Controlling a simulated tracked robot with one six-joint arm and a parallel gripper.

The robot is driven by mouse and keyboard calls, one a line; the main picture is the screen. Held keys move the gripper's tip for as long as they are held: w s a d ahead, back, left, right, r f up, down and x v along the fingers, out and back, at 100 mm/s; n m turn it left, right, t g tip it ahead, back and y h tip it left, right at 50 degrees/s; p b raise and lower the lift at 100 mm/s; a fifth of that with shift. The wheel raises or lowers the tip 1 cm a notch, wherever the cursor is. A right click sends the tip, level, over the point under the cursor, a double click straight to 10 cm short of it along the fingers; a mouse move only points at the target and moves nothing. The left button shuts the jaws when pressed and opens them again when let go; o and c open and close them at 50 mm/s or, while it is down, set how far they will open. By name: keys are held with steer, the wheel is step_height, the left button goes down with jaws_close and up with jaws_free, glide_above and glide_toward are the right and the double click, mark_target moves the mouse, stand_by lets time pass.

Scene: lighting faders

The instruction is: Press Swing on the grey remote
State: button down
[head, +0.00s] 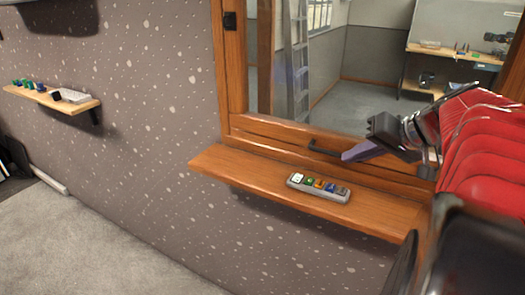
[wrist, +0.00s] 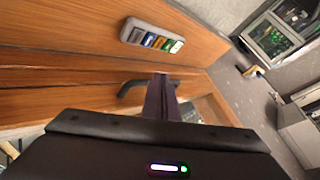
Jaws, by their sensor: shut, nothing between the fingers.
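The grey remote (head: 318,188) lies on the wooden sill shelf below the window in the head view. It has a row of several coloured buttons: white, green, orange, blue and a dark one. The labels are too small to read, so I cannot tell which is Swing. The remote also shows near the top of the wrist view (wrist: 152,37). My gripper (head: 348,156) is shut and empty. It is above and behind the remote, near the window frame, and apart from it. In the wrist view the shut fingers (wrist: 161,78) point toward the shelf, below the remote.
The wooden shelf (head: 240,174) is otherwise bare. A dark handle (head: 325,150) on the window frame is close to my fingers. A small wall shelf (head: 75,105) with several small items hangs at the left. The window glass stands behind the sill.

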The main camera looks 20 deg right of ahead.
steer(key=shift+f, duration=3.4)
steer(key=shift+f, duration=0.7)
steer(key=shift+r, duration=0.15)
stand_by(0.3)
steer(key=shift+r, duration=0.6)
step_height(320, 180, up, 5)
stand_by(0.8)
stand_by(0.6)
